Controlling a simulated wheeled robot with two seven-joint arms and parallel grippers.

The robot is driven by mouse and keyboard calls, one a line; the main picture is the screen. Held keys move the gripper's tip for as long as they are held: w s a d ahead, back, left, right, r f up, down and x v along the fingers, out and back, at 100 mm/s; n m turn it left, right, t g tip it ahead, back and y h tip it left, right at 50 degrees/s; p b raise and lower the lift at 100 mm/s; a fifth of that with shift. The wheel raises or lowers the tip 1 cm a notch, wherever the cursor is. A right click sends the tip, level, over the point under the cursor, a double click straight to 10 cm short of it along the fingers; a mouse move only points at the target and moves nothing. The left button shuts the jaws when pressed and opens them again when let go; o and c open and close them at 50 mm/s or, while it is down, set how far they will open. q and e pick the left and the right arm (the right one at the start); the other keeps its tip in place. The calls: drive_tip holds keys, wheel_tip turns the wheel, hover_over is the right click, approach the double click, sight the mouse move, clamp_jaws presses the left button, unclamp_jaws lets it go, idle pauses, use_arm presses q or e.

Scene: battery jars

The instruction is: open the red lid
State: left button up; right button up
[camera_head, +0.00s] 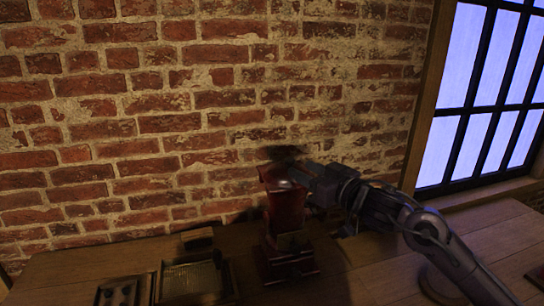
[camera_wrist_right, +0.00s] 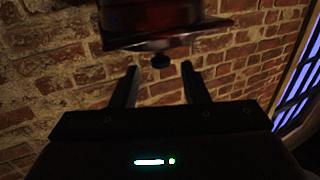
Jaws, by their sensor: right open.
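A tall red body (camera_head: 286,212) with a wider red base stands on the wooden table in the head view, near the brick wall. A dark, flat shape (camera_head: 284,152) shows above its top; the dim light hides its detail. My right gripper (camera_head: 300,172) reaches in from the right at the height of the red top. My left gripper is out of view.
A brick wall (camera_head: 150,130) stands close behind. Dark wooden trays (camera_head: 194,281) lie on the table left of the red body. A barred window (camera_head: 490,100) is at the right.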

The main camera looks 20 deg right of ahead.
sight(293, 162)
drive_tip(key=shift+w+a+r+p, duration=0.3)
drive_tip(key=shift+w+r+p, duration=0.05)
drive_tip(key=shift+w+p, duration=0.2)
drive_tip(key=shift+w+a+r+p, duration=0.3)
drive_tip(key=shift+w+p, duration=0.25)
drive_tip(key=x, duration=0.3)
drive_tip(key=shift+f+p, duration=0.25)
drive_tip(key=shift+p, duration=0.05)
drive_tip(key=shift+w+a, duration=0.1)
drive_tip(key=shift+w, duration=0.15)
drive_tip(key=c, duration=0.4)
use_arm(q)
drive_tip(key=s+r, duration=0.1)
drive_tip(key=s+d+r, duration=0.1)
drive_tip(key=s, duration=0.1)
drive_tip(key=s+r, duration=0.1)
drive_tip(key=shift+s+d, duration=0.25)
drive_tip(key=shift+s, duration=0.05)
use_arm(e)
clamp_jaws()
